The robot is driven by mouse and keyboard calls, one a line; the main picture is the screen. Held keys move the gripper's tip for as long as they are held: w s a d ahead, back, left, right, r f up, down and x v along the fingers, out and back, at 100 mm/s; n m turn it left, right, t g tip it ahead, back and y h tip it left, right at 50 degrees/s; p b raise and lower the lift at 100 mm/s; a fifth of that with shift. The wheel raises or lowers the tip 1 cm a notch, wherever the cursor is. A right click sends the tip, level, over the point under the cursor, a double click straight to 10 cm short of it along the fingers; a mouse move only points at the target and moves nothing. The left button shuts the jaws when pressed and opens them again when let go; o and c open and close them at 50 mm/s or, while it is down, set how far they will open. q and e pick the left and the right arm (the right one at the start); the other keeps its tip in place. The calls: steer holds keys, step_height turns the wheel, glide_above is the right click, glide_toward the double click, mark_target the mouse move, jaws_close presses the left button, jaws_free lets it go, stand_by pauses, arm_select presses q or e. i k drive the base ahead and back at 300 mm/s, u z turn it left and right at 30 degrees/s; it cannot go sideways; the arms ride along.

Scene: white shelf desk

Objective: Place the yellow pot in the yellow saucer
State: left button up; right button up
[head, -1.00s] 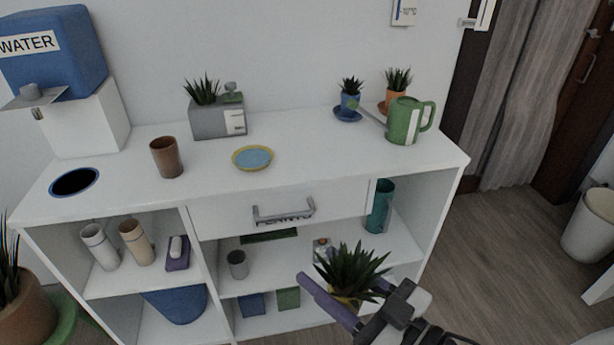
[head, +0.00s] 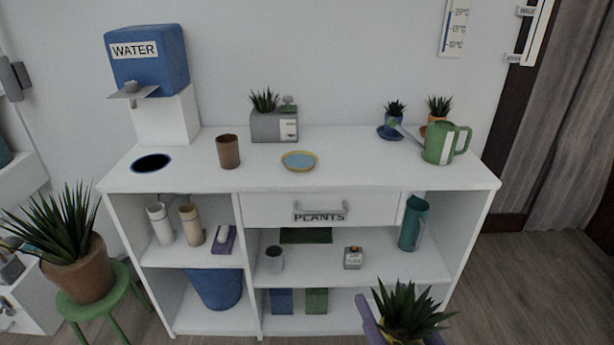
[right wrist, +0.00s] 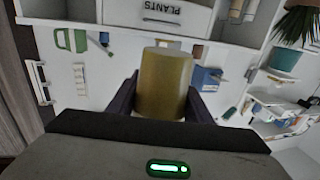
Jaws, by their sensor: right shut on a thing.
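The yellow saucer (head: 300,161), with a blue inside, lies empty on the desk top, near the middle. My right gripper (head: 388,335) is at the bottom of the head view, low and in front of the shelves, with a spiky green plant (head: 404,308) at its fingers. In the right wrist view its fingers are shut on the sides of the yellow pot (right wrist: 163,82). In the head view the pot is mostly hidden under the leaves and cut by the bottom edge. My left gripper is out of view.
On the desk top, a brown cup (head: 228,151) stands left of the saucer and a grey planter (head: 272,127) behind it. A green watering can (head: 440,144) and small blue and orange pots stand at right. The drawer (head: 320,209) is shut. The desk around the saucer is clear.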

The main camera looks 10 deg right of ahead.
mark_target(299, 163)
steer(key=k, duration=0.8)
steer(key=u, duration=0.7)
steer(key=i, duration=1.45)
steer(key=z, duration=0.65)
